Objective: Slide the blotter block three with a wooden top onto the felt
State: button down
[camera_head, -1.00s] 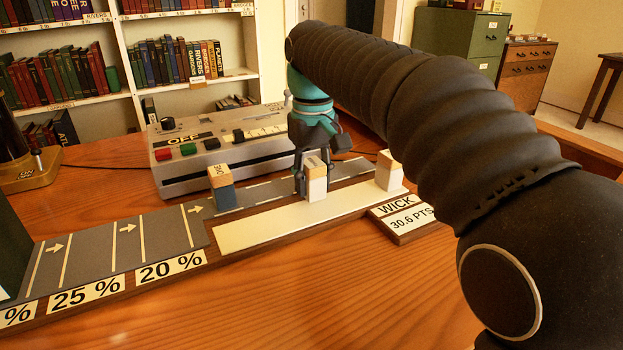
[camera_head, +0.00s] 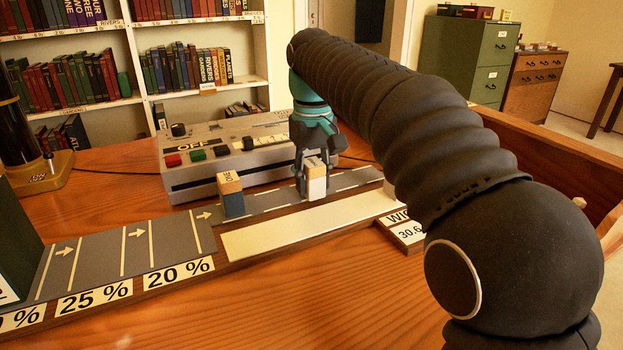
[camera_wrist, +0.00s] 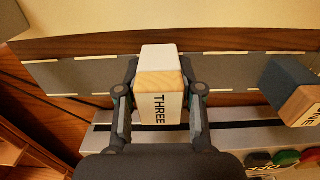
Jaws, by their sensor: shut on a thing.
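The block labelled THREE (camera_head: 317,187) has a white body and a wooden top. My gripper (camera_head: 314,170) is shut on it from above. In the wrist view the block (camera_wrist: 158,58) sits between the two fingers, its label facing the camera. It appears upright on the grey lane (camera_head: 262,203), close to the back edge of the long cream strip (camera_head: 290,230). Its exact contact underneath cannot be made out. The frames do not label either strip as felt.
A blue block labelled ONE with a wooden top (camera_head: 231,197) stands left on the grey lane. A control box (camera_head: 215,165) lies close behind. A WICK sign (camera_head: 405,230) is at the right, partly behind my arm. Another light block's edge shows there.

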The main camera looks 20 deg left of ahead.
jog(key=shift+w+a, duration=0.65)
jog(key=shift+a, duration=0.2)
jog(key=shift+f, duration=0.2)
dwell(0.5)
jog(key=c, duration=0.7)
grip_release()
jog(key=shift+o, duration=0.2)
jog(key=shift+r, duration=0.1)
jog(key=shift+r, duration=0.25)
notch_tip(320, 180, up, 7)
jog(key=shift+f, duration=0.15)
